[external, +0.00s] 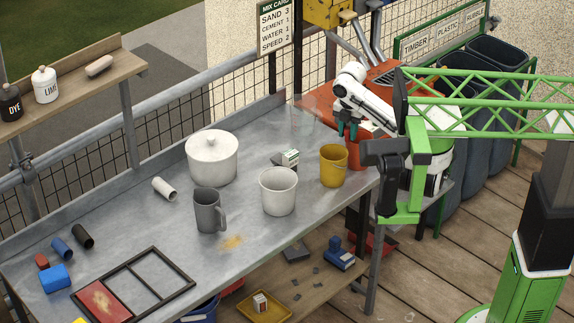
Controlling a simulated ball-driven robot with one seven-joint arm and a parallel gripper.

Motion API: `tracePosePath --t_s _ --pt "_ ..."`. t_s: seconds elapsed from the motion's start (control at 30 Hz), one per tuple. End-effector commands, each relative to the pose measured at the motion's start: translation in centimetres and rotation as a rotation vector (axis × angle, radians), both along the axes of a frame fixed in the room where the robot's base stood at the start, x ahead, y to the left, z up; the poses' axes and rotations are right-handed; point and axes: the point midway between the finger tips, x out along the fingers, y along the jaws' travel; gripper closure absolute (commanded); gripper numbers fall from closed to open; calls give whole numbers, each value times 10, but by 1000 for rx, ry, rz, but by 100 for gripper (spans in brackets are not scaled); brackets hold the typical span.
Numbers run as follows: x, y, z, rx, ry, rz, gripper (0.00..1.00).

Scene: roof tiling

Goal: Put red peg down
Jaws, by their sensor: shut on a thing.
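My gripper (348,130) hangs over the far right end of the grey workbench (120,220), fingers pointing down. It is shut; the held red peg is too small and covered to make out against the red bucket (357,160) behind and below the fingers. A yellow bucket (333,167) stands just to the left and in front of the red one. A small red piece (41,261) lies at the bench's left end, beside a blue cylinder (62,248) and a black cylinder (83,236).
A black frame (165,265) with a red tile (104,302) lies front left, near a blue block (54,278). Bare bench lies between.

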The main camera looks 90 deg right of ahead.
Motion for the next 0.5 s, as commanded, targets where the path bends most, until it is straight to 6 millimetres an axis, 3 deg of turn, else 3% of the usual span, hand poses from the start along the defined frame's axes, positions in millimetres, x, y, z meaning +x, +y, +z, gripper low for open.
tracePosePath --t_s 0.37,0.5 --pt "46 -47 -35 4 0 2 98" --pt "58 -66 -39 1 4 -1 98"
